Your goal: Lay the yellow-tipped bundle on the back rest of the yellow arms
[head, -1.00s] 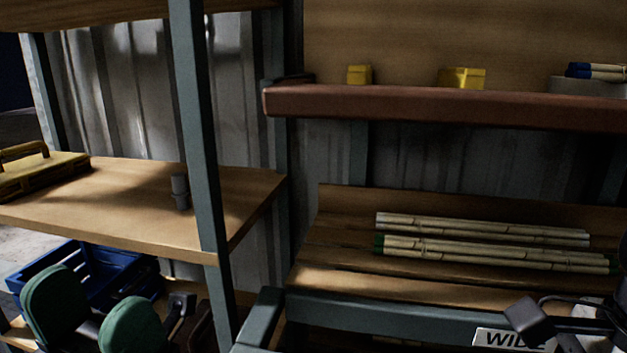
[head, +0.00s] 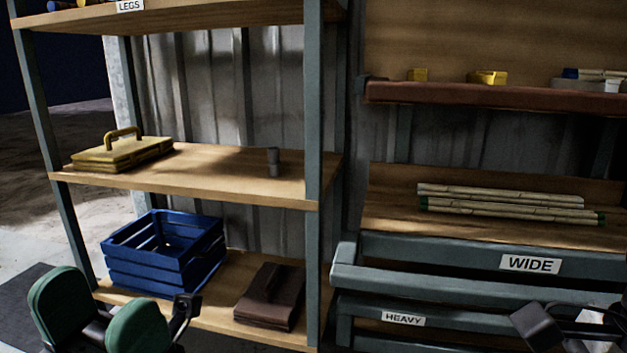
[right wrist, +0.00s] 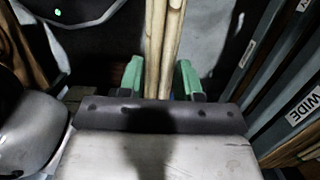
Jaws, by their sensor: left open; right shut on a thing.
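My left gripper (head: 100,318), with green pads, is open and empty at the lower left of the head view, in front of the rack. My right gripper (right wrist: 160,80) is shut on a bundle of pale poles (right wrist: 162,45) in the right wrist view. The poles run up out of that frame, so their tip colour is hidden. No back rest is clearly visible.
A yellow case (head: 122,152) and grey cylinder (head: 273,162) stand above. Pale, partly green-tipped bundles (head: 500,196) lie behind the WIDE label (head: 530,264).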

